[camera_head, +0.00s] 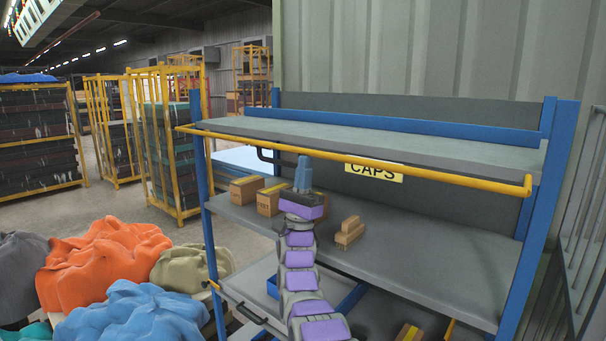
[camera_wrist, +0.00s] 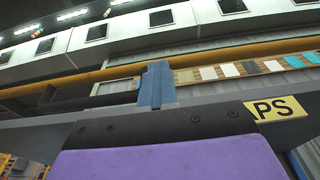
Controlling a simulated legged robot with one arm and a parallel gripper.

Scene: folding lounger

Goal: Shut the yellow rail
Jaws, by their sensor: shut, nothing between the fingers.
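The yellow rail (camera_head: 450,179) runs along the front of the upper grey shelf of a blue-framed rack, with a bent end at the right. In the wrist view the rail (camera_wrist: 100,75) crosses behind and above my fingers. My gripper (camera_head: 303,165) is shut and empty, fingers pointing up, just below the rail near the middle-left of the shelf. The blue fingers also show in the wrist view (camera_wrist: 156,70). In the picture the fingertips come close to the rail; I cannot tell whether they touch it. A dark bar handle (camera_head: 265,155) is left of the gripper.
A yellow CAPS label (camera_head: 374,172) is right of my gripper. Cardboard boxes (camera_head: 246,190) and a wooden piece (camera_head: 349,232) sit on the middle shelf (camera_head: 430,255). Colourful sacks (camera_head: 105,258) lie at the left. A corrugated wall (camera_head: 420,50) stands behind.

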